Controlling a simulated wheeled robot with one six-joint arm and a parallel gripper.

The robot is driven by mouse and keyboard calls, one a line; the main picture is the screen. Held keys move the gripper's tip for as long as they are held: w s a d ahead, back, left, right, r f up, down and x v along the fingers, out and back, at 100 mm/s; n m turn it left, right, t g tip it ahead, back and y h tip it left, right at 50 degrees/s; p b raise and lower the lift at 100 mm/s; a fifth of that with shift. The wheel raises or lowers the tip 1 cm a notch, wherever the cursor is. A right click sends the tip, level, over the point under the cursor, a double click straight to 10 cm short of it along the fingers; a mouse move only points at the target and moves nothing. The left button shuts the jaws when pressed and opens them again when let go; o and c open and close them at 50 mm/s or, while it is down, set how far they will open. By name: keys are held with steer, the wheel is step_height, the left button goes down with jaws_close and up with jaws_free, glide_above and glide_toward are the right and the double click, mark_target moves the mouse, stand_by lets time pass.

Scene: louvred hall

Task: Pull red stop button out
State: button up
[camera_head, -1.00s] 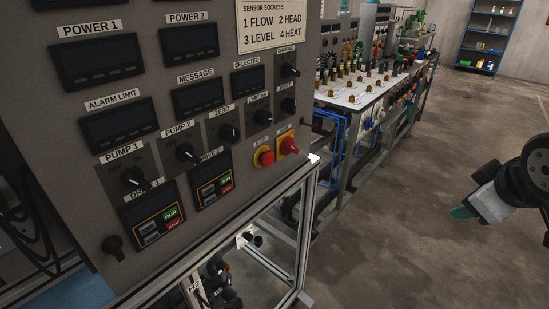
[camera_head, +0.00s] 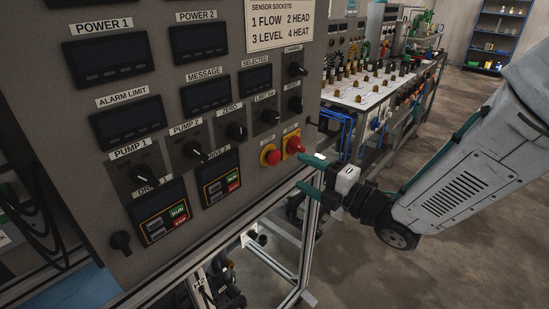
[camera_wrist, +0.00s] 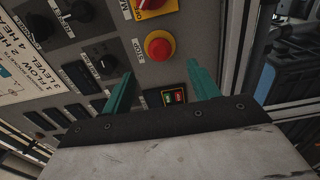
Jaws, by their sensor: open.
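The red stop button (camera_head: 270,156) is a round red mushroom head on a yellow collar, low at the right of the grey control panel (camera_head: 60,170). It also shows in the wrist view (camera_wrist: 159,46), at upper middle, beyond the fingertips. My gripper (camera_head: 304,172) is in front of the panel, to the right of the button and slightly below it. Its two green fingers are apart with nothing between them. In the wrist view my gripper (camera_wrist: 163,82) points towards the panel, with the button ahead of the gap and apart from both fingers.
A red rotary switch (camera_head: 294,145) on a yellow plate sits right beside the button, close to my fingers. Black knobs (camera_head: 236,131) lie to the left. The metal frame (camera_head: 308,230) runs below the panel. Open floor (camera_head: 400,270) lies to the right.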

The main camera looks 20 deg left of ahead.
mark_target(276, 159)
steer(key=shift+x, duration=4.35)
steer(key=shift+c, duration=0.3)
